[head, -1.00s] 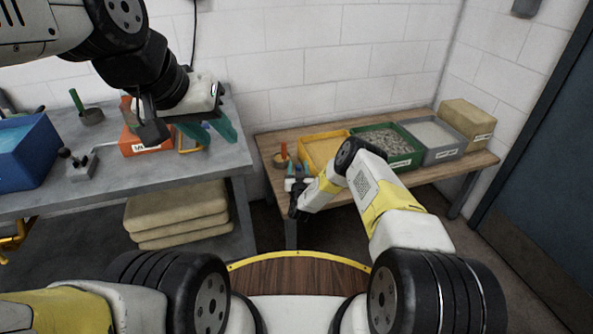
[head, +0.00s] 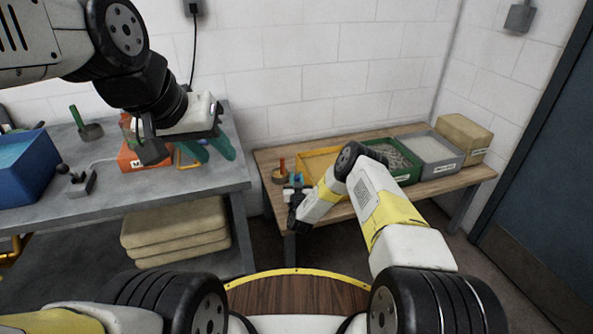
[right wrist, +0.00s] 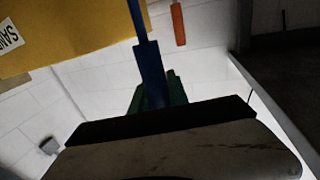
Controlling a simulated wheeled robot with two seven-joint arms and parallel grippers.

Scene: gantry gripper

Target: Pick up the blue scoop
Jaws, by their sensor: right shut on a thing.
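The blue scoop (right wrist: 148,60) shows in the right wrist view as a blue shaft coming down from the top edge into my right gripper (right wrist: 156,92). The green fingers are shut on its wider blue part. The scoop's far end is outside that view. In the head view my right gripper (head: 297,181) is at the left end of the wooden table, with a small bit of blue at its fingers; my own arm hides part of this area. My left gripper (head: 207,149) is open and empty above the grey bench, its teal fingers apart.
The orange-handled tool (head: 282,167) stands close left of my right gripper. Yellow (head: 312,157), green (head: 406,170) and grey (head: 440,169) bins line the wooden table. An orange bin (head: 131,159) and blue bin (head: 36,177) stand on the grey bench. A gap separates the tables.

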